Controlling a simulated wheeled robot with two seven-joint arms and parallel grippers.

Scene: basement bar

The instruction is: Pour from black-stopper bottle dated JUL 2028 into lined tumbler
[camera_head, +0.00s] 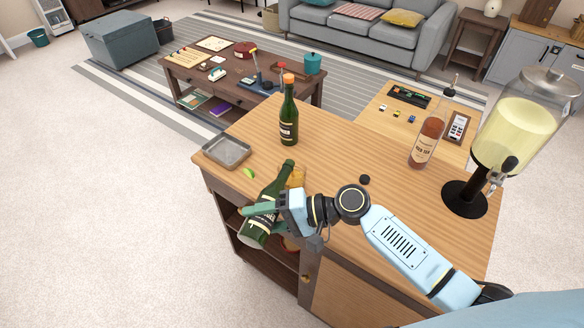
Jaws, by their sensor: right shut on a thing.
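My right gripper (268,214) is shut on a green bottle (280,180) at the near left edge of the counter. The bottle is tilted, with its neck up to the right and its base down to the left past the edge. Its date cannot be read. An amber-coloured glass (297,177), perhaps the tumbler, stands just behind the bottle and gripper, mostly hidden; I cannot see lines on it. A small black stopper (365,180) lies on the counter right of the gripper. My left gripper is not in view.
Another green bottle with an orange top (289,112) stands upright behind. A grey tray (227,151) and a lime wedge (249,173) are at the left. A reddish bottle (427,138) and a drink dispenser (515,122) stand at the right. The counter's middle (345,145) is clear.

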